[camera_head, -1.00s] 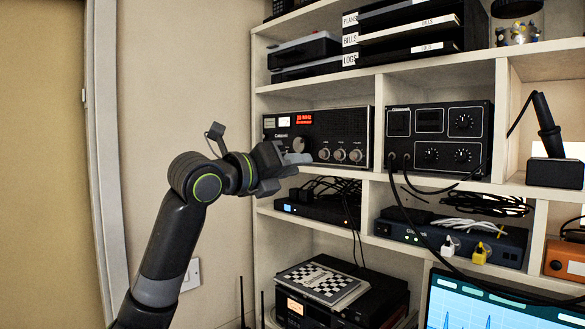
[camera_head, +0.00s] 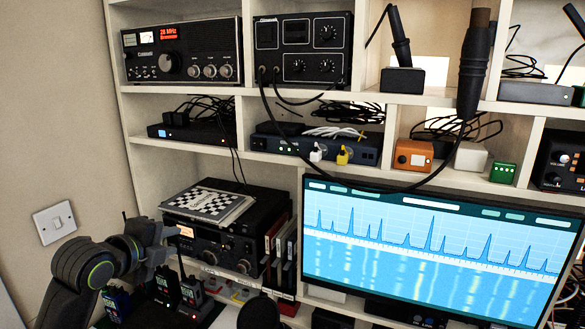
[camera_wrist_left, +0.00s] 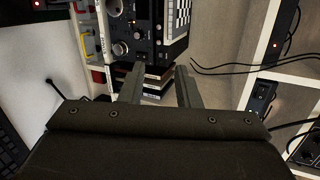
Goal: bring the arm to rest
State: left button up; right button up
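My left gripper (camera_head: 172,240) is low at the left of the head view, in front of the lower shelf and the black radio unit (camera_head: 225,240) there. In the left wrist view the two fingers (camera_wrist_left: 159,88) stand apart with nothing between them. A chessboard-patterned book (camera_head: 208,203) lies on top of that unit, and its checks also show in the wrist view (camera_wrist_left: 183,18). The fingertips partly blend into the dark background in the head view. My right gripper is not in view.
Handheld radios (camera_head: 165,285) stand in a dark charger close below my left gripper. A large monitor (camera_head: 430,250) stands at the right. Radios, including one with a red display (camera_head: 182,52), fill the cubbies above. A light switch (camera_head: 54,221) is on the left wall.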

pick_arm(q)
jog(key=s+a+f+n+g+y, duration=0.25)
jog(key=s+f+n, duration=0.55)
jog(key=s+f, duration=0.45)
jog(key=s+a+f+n+g+y, duration=0.1)
jog(key=s+f+n+g, duration=0.45)
jog(key=s+f, duration=0.7)
jog(key=s+a+f+n+g+y, duration=0.1)
jog(key=s+f+n, duration=0.35)
jog(key=s, duration=0.25)
jog(key=s+f+n+y, duration=0.1)
jog(key=s+f+n, duration=0.2)
jog(key=s+n, duration=0.3)
notch_tip(320, 180, down, 24)
jog(key=s+a+m+g, duration=0.1)
jog(key=a+g, duration=0.1)
jog(key=s+d+f+h, duration=0.1)
jog(key=s+f, duration=1.3)
jog(key=f, duration=0.1)
jog(key=shift+s+d+g, duration=0.2)
jog(key=shift+s+g, duration=0.15)
jog(key=shift+g, duration=0.05)
jog(key=shift+f, duration=0.1)
